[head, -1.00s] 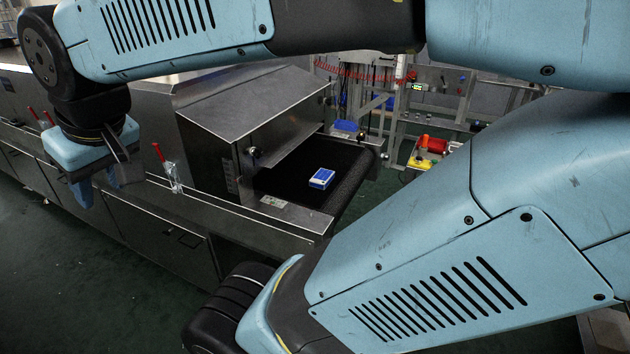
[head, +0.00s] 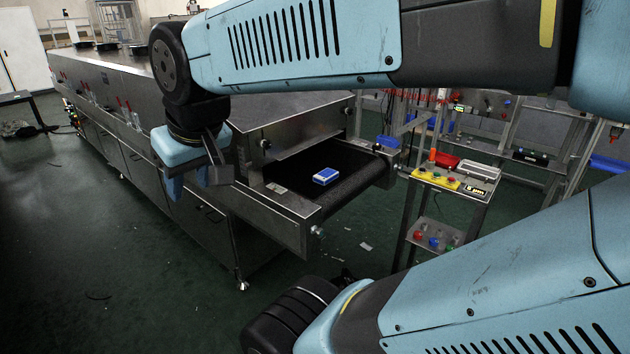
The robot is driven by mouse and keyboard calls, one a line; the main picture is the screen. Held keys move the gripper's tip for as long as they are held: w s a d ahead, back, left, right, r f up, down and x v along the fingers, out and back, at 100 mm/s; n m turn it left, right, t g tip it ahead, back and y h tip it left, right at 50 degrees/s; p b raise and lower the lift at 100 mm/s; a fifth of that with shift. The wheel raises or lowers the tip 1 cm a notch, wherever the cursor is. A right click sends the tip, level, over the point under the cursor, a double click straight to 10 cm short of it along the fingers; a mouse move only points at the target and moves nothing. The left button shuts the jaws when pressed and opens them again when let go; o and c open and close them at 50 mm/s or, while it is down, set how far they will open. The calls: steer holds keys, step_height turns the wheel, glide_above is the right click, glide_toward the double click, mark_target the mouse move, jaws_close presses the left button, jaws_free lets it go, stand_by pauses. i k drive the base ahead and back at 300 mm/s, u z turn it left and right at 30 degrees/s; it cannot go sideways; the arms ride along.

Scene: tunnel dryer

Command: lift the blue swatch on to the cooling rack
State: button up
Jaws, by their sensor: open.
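The blue swatch (head: 325,176), a small blue block with a white top patch, lies flat on the black conveyor belt (head: 350,189) at the dryer's open end. My gripper (head: 190,187) hangs fingers-down to the left of the swatch in the picture, in front of the dryer's side. It is open, with nothing seen between its fingers, and is apart from the swatch. I cannot tell which frame, if any, is the cooling rack.
The long steel tunnel dryer (head: 210,212) runs to the back left. A control stand (head: 451,183) with coloured buttons and a lower shelf stands right of the belt end. Metal frames (head: 540,125) stand behind it. The green floor (head: 130,270) is mostly open at front left.

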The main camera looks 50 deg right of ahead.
mark_target(326, 176)
steer(key=z, duration=2.2)
steer(key=i, duration=1)
steer(key=u, duration=0.05)
steer(key=k, duration=0.85)
steer(key=z, duration=0.2)
steer(key=i, duration=0.5)
